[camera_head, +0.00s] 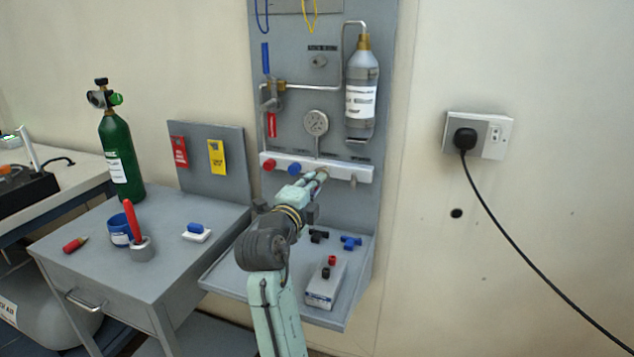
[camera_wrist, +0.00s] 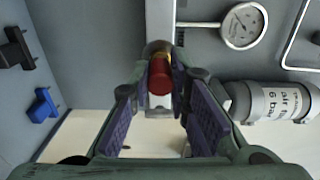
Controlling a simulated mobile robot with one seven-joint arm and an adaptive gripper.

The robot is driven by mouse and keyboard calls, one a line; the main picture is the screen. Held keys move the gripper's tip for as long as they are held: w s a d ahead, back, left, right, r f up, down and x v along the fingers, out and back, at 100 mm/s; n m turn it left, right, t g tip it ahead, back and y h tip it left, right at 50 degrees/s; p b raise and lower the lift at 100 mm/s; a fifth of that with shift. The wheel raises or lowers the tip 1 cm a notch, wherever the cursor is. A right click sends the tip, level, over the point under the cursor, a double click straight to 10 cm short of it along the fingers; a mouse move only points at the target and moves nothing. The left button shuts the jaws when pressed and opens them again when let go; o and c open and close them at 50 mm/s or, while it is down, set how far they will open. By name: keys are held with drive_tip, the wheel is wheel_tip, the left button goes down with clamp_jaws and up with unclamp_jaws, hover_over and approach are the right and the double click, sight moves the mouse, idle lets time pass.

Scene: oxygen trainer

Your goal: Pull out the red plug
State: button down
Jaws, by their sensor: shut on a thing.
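The red plug (camera_wrist: 159,76), with a brass collar behind it, sits between my fingertips in the wrist view. Its far end meets or lies in front of the white port strip (camera_head: 361,172) on the grey panel. I cannot tell whether it is still seated. My gripper (camera_wrist: 167,76) is shut on the plug, with a finger on each side. In the head view my gripper (camera_head: 321,176) is at the strip, right of a blue knob (camera_head: 294,168) and a red knob (camera_head: 268,164), and mostly hides the plug.
A gauge (camera_head: 316,123) and a steel bottle (camera_head: 361,90) are mounted above the strip. Below, a grey shelf (camera_head: 225,278) holds a white box (camera_head: 322,290) with small plugs and blue and black fittings. A grey table (camera_head: 90,240) with a green cylinder (camera_head: 121,155) stands left.

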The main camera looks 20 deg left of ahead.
drive_tip(key=shift+s, duration=0.1)
drive_tip(key=shift+s+b, duration=0.55)
drive_tip(key=shift+s, duration=1.9)
